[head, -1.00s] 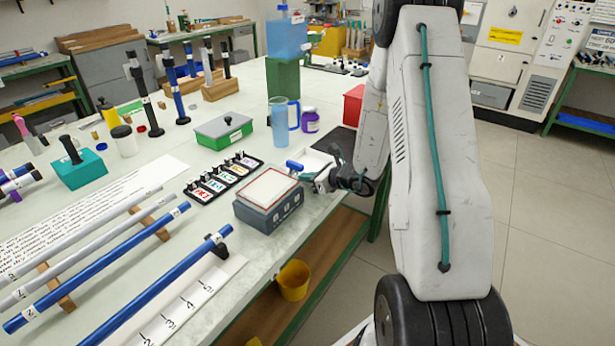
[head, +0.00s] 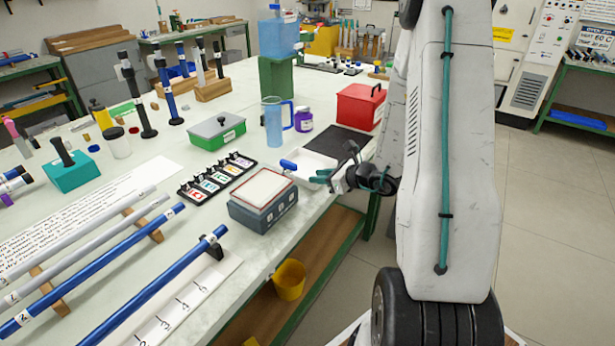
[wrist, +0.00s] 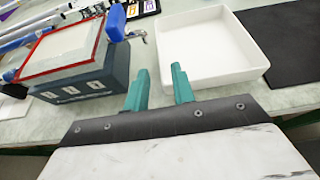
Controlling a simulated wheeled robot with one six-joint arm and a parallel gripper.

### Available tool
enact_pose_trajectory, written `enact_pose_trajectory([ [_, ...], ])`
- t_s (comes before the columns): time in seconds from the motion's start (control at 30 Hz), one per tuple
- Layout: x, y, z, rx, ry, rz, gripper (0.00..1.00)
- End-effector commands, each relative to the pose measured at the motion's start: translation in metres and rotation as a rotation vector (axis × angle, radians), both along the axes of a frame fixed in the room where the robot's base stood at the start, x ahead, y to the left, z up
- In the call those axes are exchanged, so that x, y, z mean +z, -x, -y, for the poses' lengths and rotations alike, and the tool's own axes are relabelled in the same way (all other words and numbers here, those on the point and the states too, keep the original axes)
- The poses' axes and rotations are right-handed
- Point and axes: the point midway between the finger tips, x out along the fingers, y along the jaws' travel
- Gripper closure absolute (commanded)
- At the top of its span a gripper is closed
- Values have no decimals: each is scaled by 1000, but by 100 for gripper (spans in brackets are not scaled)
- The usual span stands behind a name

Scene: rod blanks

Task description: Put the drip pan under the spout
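The drip pan appears to be the white, shallow, square-cornered tray (wrist: 203,48); it lies empty on the bench and shows partly in the head view (head: 316,163). My gripper (wrist: 160,83) has two teal fingers, apart with nothing between them. They point toward the pan's near left side; contact is not visible. In the head view my gripper (head: 325,176) is at the bench's front edge, just before the pan. A blue water tank (head: 279,38) stands on a green block (head: 276,78) behind; I cannot make out its spout clearly.
A grey box with a red-rimmed top (head: 263,200) sits left of the pan, with a blue-handled piece (wrist: 115,22) near it. A black mat (head: 338,141) and red box (head: 361,106) are right. A blue jug (head: 273,122) and purple jar (head: 303,119) stand behind.

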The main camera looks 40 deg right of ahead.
Motion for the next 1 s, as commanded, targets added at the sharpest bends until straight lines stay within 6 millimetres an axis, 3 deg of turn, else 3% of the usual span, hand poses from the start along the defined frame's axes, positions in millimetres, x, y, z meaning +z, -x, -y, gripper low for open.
enact_pose_trajectory([
  [0.2,14,30,12,-3,0,1,75],
  [0.37,25,36,6,35,17,10,75],
  [0.47,49,33,-24,166,80,41,75],
  [0.57,86,35,-75,396,193,90,75],
  [0.67,123,53,-134,673,338,149,75],
  [0.8,159,96,-199,1052,555,220,75],
  [0.9,177,135,-230,1308,721,265,75],
  [1.0,190,174,-248,1550,899,301,75],
])
